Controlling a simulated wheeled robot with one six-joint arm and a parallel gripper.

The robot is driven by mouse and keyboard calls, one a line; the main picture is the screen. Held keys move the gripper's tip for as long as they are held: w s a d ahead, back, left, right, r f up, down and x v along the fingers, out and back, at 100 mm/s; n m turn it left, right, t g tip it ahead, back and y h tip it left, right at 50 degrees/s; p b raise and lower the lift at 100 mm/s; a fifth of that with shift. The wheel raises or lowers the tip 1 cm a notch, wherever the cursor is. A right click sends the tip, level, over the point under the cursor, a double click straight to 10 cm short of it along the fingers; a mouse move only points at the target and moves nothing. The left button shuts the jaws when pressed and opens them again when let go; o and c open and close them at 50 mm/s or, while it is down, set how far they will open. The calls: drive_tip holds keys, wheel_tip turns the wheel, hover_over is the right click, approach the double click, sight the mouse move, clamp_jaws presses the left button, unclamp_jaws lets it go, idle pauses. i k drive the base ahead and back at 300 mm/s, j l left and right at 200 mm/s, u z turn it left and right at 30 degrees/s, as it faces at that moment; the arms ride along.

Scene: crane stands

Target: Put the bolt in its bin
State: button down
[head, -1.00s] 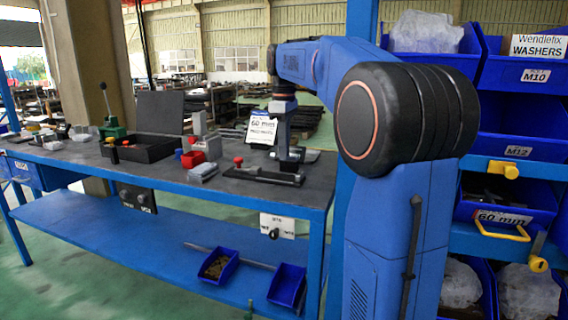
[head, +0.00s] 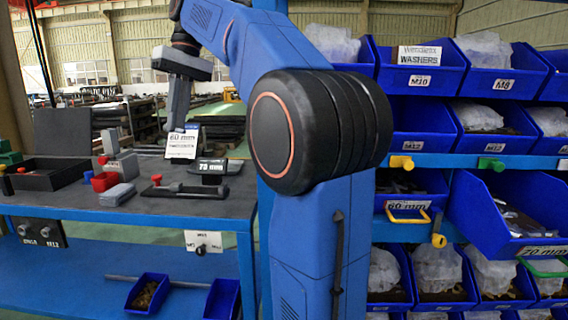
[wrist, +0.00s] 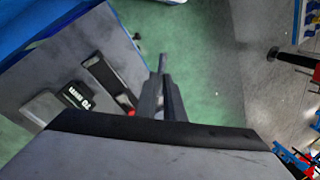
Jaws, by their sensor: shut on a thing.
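My gripper (wrist: 163,100) is shut on the bolt (wrist: 163,63), whose grey shank shows just past the fingertips in the wrist view. In the head view my gripper (head: 177,122) hangs pointing down above the back of the dark workbench (head: 215,208); the bolt is too small to make out there. On the right, a blue bin labelled 70 mm (head: 543,250) stands pulled forward from the rack, with grey metal pieces inside. To its left is a blue bin labelled 60 mm (head: 408,205) with a yellow handle.
Washer bins (head: 421,78) fill the upper rack. Green floor lies below my gripper in the wrist view.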

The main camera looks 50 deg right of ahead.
sight(509, 226)
drive_tip(key=k+j+u, duration=0.1)
drive_tip(key=u, duration=0.35)
drive_tip(key=j+u, duration=0.15)
drive_tip(key=u, duration=0.3)
drive_tip(key=k+j+u, duration=0.1)
drive_tip(key=u, duration=0.35)
drive_tip(key=j+u, duration=0.2)
drive_tip(key=u, duration=0.25)
drive_tip(key=j+z, duration=0.35)
drive_tip(key=z, duration=0.5)
drive_tip(key=k+z, duration=0.1)
drive_tip(key=z, duration=0.85)
drive_tip(key=k+z, duration=0.1)
drive_tip(key=z, duration=0.85)
drive_tip(key=l+z, duration=0.1)
drive_tip(key=z, duration=0.4)
drive_tip(key=k+j+z, duration=0.35)
drive_tip(key=j, duration=0.15)
